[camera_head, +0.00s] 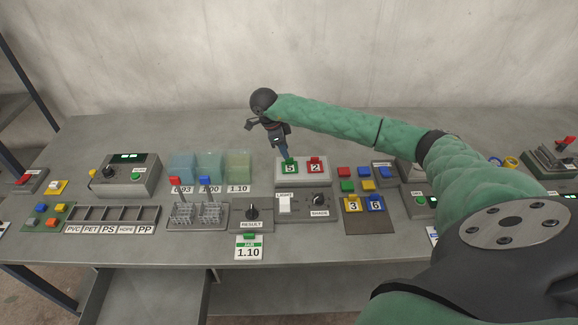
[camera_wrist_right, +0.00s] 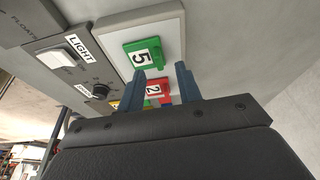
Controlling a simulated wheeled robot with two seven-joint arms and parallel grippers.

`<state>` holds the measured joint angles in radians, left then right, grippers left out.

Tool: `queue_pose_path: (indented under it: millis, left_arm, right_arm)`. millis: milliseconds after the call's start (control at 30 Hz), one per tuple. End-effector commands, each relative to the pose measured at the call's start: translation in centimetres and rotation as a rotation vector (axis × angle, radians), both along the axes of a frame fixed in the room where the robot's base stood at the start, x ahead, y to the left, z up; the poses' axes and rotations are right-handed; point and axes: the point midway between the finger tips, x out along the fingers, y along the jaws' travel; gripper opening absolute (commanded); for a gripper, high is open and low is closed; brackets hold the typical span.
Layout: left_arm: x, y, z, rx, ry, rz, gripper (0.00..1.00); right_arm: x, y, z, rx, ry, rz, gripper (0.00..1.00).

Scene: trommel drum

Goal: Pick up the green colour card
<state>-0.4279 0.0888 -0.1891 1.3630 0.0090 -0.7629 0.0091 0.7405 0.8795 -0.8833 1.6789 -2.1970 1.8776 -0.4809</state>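The green colour card (camera_head: 290,168), marked 5, sits on a pale raised panel (camera_head: 304,182) beside a red card (camera_head: 316,166) marked 2. In the right wrist view the green card (camera_wrist_right: 143,53) lies just beyond my fingertips, with the red card (camera_wrist_right: 158,92) seen between the fingers. My right gripper (camera_head: 284,156) points down at the green card from above, very close to it. In the wrist view its two blue-grey fingers (camera_wrist_right: 161,72) are apart with nothing held between them. Whether a finger touches the card cannot be told. My left gripper is not in view.
Yellow and blue cards (camera_head: 364,204) marked 3 and 6 lie to the right. A light switch and knob box (camera_head: 306,217) stands in front of the panel. Translucent bins (camera_head: 210,166) stand to the left. The back of the table (camera_head: 180,125) is clear.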

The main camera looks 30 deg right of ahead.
Motion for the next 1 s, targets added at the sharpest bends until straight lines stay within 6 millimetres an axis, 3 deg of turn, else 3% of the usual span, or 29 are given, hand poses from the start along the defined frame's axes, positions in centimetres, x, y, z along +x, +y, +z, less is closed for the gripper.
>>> queue_pose_path:
  millis: [233,533,733,1000]
  left_arm:
    - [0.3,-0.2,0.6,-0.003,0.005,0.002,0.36]
    - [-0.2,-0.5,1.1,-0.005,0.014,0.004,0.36]
    - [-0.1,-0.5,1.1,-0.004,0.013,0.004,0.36]
    - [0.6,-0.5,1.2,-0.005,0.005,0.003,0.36]
  right_arm:
    - [-0.7,-0.9,-3.4,-0.001,0.001,-0.001,0.35]
    - [-0.8,-1.1,-3.9,0.000,0.000,0.000,0.35]
    - [-0.8,-1.1,-3.9,0.000,0.000,-0.001,0.00]
    - [-0.8,-1.1,-3.9,0.000,0.000,-0.001,0.00]
